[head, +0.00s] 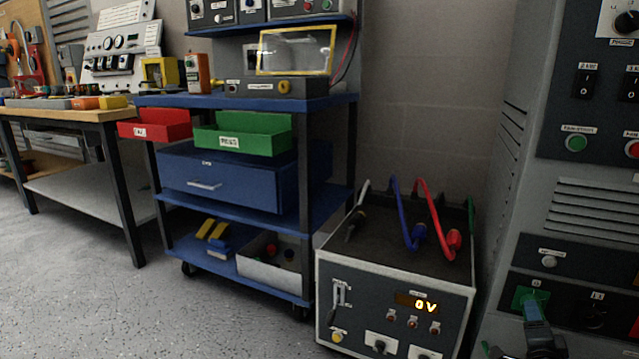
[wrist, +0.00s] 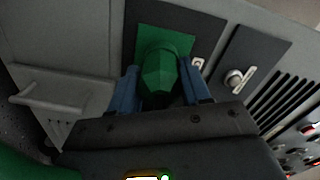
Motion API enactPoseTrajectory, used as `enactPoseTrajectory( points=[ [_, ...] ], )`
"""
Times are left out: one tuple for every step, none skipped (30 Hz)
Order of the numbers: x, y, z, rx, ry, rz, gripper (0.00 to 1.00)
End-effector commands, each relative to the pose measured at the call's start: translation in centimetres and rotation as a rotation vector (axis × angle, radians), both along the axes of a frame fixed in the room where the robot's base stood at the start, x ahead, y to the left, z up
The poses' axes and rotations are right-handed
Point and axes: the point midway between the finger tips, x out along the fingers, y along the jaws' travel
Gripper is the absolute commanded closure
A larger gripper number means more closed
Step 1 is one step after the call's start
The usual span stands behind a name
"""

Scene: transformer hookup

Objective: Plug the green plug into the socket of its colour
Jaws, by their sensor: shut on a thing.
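The green plug (wrist: 160,78) is between the blue fingers of my gripper (wrist: 160,90) in the wrist view, and the gripper is shut on it. The plug's far end is against or very close to the green socket plate (wrist: 186,43), and it covers the socket opening. I cannot tell how deep the plug sits. In the head view, my gripper (head: 534,308) is at the green socket plate (head: 520,297) low on the grey cabinet at the right. The plug is mostly hidden by the gripper there.
A dark plate with another socket (head: 594,316) is just right of the green one. A grey knob (head: 549,262) is above. A power box (head: 390,300) reading 0 V, with blue (head: 407,220) and red (head: 440,220) leads on top, stands left of the cabinet. A blue cart (head: 250,200) is farther left.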

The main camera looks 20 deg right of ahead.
Motion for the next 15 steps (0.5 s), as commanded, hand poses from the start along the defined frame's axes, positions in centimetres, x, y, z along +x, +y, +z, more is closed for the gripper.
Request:
enactPoseTrajectory(
  points=[
    [0.73,-0.17,0.74,0.004,-0.017,0.007,1.0],
    [0.72,-0.18,0.73,0.014,-0.029,0.007,1.0],
    [0.72,-0.18,0.74,0.03,-0.047,0.006,1.0],
    [0.71,-0.19,0.74,0.037,-0.055,0.006,1.0],
    [0.71,-0.19,0.74,0.039,-0.058,0.006,1.0],
    [0.72,-0.18,0.74,0.039,-0.058,0.006,1.0],
    [0.72,-0.18,0.74,0.039,-0.058,0.006,1.0],
    [0.72,-0.18,0.73,0.038,-0.057,0.006,1.0],
    [0.72,-0.18,0.73,0.037,-0.056,0.006,0.5],
    [0.72,-0.18,0.73,0.037,-0.056,0.006,0.47],
    [0.72,-0.18,0.73,0.037,-0.055,0.006,0.44],
    [0.72,-0.18,0.73,0.036,-0.055,0.006,0.41],
    [0.72,-0.18,0.73,0.036,-0.055,0.006,0.38],
    [0.72,-0.18,0.73,0.035,-0.054,0.006,0.35],
    [0.72,-0.18,0.73,0.035,-0.054,0.006,0.31]
  ],
)
